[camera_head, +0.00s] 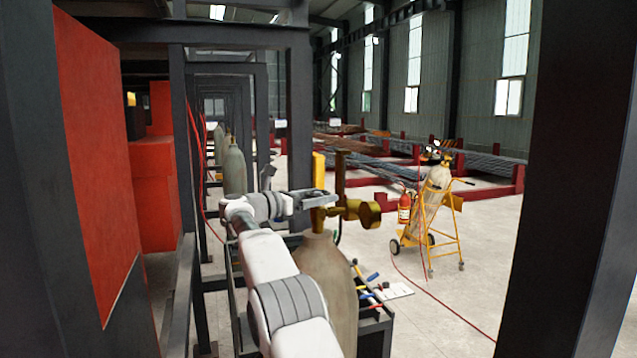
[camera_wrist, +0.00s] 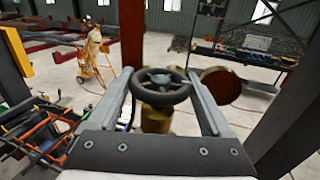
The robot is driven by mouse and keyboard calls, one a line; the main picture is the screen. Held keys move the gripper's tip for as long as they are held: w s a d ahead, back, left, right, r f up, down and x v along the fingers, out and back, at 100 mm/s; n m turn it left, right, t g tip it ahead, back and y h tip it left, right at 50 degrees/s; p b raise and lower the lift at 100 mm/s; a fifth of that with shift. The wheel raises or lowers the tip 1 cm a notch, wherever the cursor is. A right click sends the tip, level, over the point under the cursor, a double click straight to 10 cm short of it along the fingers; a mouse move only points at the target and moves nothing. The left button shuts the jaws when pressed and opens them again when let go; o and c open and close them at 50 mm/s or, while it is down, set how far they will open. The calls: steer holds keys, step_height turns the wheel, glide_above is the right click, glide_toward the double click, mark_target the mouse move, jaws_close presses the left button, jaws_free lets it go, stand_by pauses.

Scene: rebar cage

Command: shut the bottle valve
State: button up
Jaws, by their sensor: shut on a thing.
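The gas bottle (camera_head: 328,272) stands upright, grey-tan, in front of my arm in the head view. Its brass valve (camera_head: 348,210) sits on top, with a round brass gauge (camera_wrist: 220,86) at the right in the wrist view. The dark spoked handwheel (camera_wrist: 163,82) is centred in the wrist view above the brass body (camera_wrist: 156,120). My gripper (camera_wrist: 160,75) is shut on the handwheel, one finger along each side of its rim. In the head view my gripper (camera_head: 316,199) is at the bottle's top and the handwheel is hard to make out.
A rack with several hand tools (camera_head: 368,288) stands close beside the bottle. A yellow trolley (camera_head: 436,222) with another bottle and a red extinguisher (camera_head: 404,209) stands behind, right. A dark column (camera_head: 556,150) is at the right and a red panel (camera_head: 95,150) at the left.

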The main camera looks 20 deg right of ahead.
steer(key=shift+m+g+p, duration=0.3)
steer(key=shift+g+p, duration=0.2)
steer(key=shift+p, duration=0.05)
steer(key=o, duration=1.2)
steer(key=shift+c, duration=0.2)
steer(key=b+v, duration=0.2)
steer(key=v, duration=1.5)
steer(key=shift+a, duration=0.15)
steer(key=shift+s+f, duration=0.1)
steer(key=shift+s, duration=0.05)
